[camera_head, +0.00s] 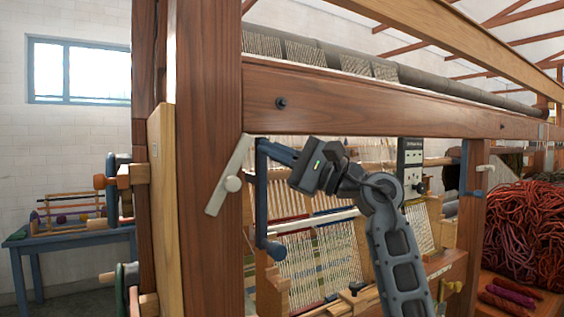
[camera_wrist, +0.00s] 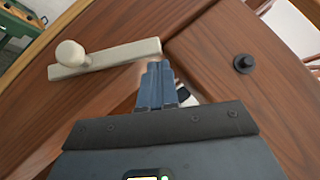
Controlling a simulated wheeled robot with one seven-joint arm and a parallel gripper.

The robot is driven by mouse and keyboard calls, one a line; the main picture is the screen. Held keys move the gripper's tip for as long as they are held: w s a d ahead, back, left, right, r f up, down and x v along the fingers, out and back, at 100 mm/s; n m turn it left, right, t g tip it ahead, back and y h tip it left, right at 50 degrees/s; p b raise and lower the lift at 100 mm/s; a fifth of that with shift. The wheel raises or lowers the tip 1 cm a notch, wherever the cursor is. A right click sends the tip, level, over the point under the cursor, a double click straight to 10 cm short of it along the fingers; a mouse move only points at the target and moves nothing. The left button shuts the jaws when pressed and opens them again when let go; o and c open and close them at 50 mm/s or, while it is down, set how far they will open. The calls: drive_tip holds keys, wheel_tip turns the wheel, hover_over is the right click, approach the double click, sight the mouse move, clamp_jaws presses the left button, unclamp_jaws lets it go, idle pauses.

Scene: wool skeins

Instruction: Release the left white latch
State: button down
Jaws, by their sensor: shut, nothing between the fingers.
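The left white latch (camera_head: 228,176) is a flat bar with a round knob, on the near face of the left wooden post. It is tilted, its upper end leaning right and its knob partway down. In the wrist view the latch (camera_wrist: 115,57) lies across the upper left, with its knob (camera_wrist: 70,54) at the far left end. My gripper (camera_head: 264,147) is shut and empty, its blue fingers pointing left near the latch's upper end. In the wrist view the gripper's fingertips (camera_wrist: 158,66) are just below the knobless end; I cannot tell whether they touch it.
A blue lever (camera_head: 263,205) with a knob hangs beside the left post, below my fingers. A dark round peg (camera_head: 281,103) sits on the crossbeam (camera_head: 370,106). Another white latch (camera_head: 485,168) is on the right post. Red wool (camera_head: 525,230) is piled at the right.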

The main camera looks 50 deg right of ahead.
drive_tip(key=shift+w+a+r+n+g, duration=0.25)
drive_tip(key=shift+a+r+n+g, duration=0.7)
drive_tip(key=shift+n, duration=0.15)
